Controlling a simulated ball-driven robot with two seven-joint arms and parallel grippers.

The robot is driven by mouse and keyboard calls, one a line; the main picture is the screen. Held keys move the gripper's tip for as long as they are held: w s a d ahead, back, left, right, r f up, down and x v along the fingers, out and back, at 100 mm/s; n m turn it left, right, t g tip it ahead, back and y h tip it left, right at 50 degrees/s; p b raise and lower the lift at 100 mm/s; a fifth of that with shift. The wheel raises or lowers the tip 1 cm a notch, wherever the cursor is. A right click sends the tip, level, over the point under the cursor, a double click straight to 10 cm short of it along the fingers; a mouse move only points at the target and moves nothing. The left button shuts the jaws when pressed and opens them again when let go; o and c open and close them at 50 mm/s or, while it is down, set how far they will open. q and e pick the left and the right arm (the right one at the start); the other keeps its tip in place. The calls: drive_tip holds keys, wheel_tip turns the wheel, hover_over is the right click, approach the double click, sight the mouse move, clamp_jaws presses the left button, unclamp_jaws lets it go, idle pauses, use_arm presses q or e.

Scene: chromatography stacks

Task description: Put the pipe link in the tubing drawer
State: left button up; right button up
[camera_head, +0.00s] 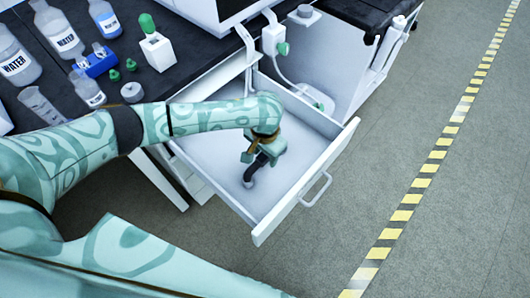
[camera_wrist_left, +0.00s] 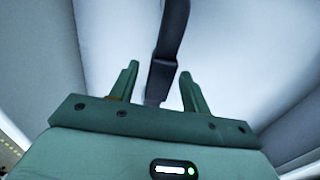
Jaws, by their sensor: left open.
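The pipe link (camera_head: 256,168) is a dark, bent piece inside the open white tubing drawer (camera_head: 308,184). Its lower end appears to be at the drawer floor, though I cannot tell if it rests there. My left gripper (camera_head: 262,154) is inside the drawer, just above the link, and partly hides it. In the left wrist view the link (camera_wrist_left: 168,45) shows as a dark bar between the two green fingers of my open left gripper (camera_wrist_left: 158,70), with gaps beside it. My right gripper is not in view.
White tubing (camera_head: 295,80) hangs behind the drawer. The floor at right is clear, with a striped line (camera_head: 415,190).

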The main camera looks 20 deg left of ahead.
use_arm(q)
wheel_tip(320, 180, up, 12)
drive_tip(key=p, duration=0.7)
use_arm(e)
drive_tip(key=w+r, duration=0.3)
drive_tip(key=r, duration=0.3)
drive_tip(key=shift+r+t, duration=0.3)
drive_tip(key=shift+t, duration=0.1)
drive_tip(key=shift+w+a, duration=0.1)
